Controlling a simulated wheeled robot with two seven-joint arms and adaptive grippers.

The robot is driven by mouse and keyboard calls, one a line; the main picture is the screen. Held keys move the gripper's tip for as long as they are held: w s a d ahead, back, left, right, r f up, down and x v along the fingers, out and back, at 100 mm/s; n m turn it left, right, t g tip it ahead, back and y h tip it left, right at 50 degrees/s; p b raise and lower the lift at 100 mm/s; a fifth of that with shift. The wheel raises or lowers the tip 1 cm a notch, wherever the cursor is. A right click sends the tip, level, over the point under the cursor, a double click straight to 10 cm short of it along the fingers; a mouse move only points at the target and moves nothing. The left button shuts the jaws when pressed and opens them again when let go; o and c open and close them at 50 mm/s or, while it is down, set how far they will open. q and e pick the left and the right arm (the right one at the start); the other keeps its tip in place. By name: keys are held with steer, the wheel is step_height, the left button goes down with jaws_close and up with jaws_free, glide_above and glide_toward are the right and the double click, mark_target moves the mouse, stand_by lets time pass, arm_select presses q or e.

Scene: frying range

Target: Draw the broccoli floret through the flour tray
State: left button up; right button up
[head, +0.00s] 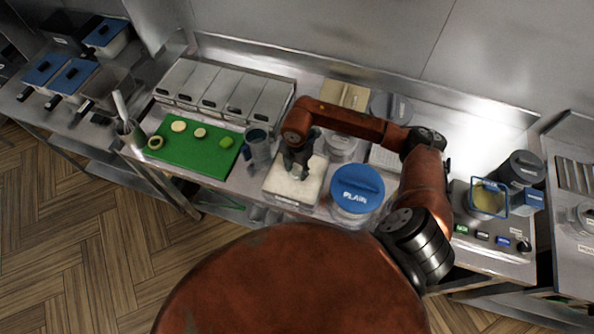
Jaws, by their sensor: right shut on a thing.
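The flour tray (281,192) is a pale, square-sided tray of white flour on the steel counter, in the middle of the head view. My right gripper (297,172) points down into it, with its fingertips low over or in the flour. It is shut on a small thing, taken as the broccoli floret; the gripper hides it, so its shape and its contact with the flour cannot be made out. My left gripper is not in view.
A green board (185,160) with pale slices and a green piece (226,142) lies to the left. A clear cup (257,147) stands close left of the tray, and a blue-lidded tub (357,186) marked PLAIN close right. A fry basket (488,199) is far right.

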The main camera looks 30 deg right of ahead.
steer(key=shift+r+p, duration=1.75)
steer(key=shift+r, duration=1.2)
steer(key=shift+r, duration=0.15)
steer(key=shift+r+p, duration=0.95)
steer(key=shift+r, duration=0.45)
